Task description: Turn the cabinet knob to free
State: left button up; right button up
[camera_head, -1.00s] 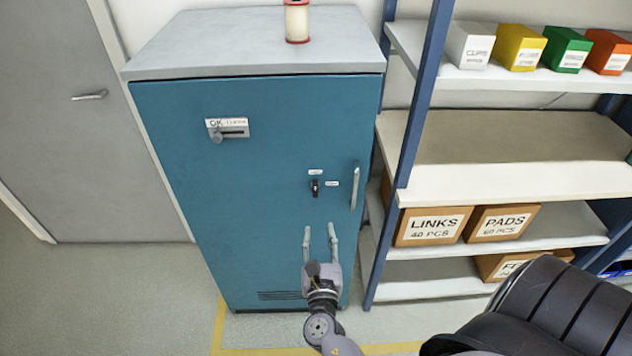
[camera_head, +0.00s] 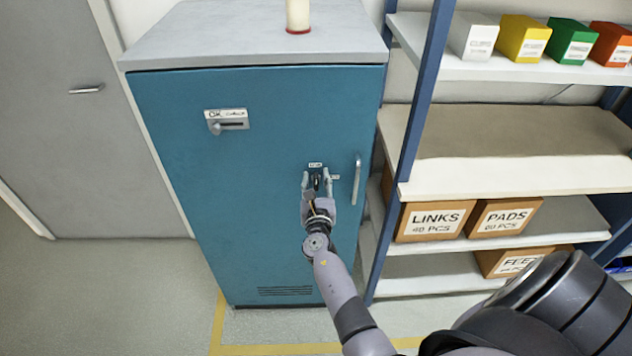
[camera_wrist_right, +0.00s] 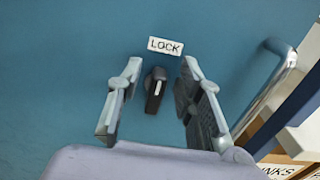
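The teal cabinet (camera_head: 240,200) stands in the middle of the head view with its door shut. Its small black knob (camera_head: 317,182) is partly hidden by my right gripper (camera_head: 319,178). In the right wrist view the knob (camera_wrist_right: 156,90) has a pale mark and points nearly upright, below a white LOCK label (camera_wrist_right: 165,46). My right gripper (camera_wrist_right: 160,97) is open, with one finger on each side of the knob and a gap on both sides. A second small label (camera_head: 335,177) is to the knob's right. My left gripper is not in view.
A vertical door handle (camera_head: 357,182) is close to the right of the knob. A slot panel with a lever (camera_head: 228,120) is at the door's upper left. A shelf rack (camera_head: 412,110) with boxes stands to the right.

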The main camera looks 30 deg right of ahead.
jog(key=shift+c, duration=0.4)
grip_shut()
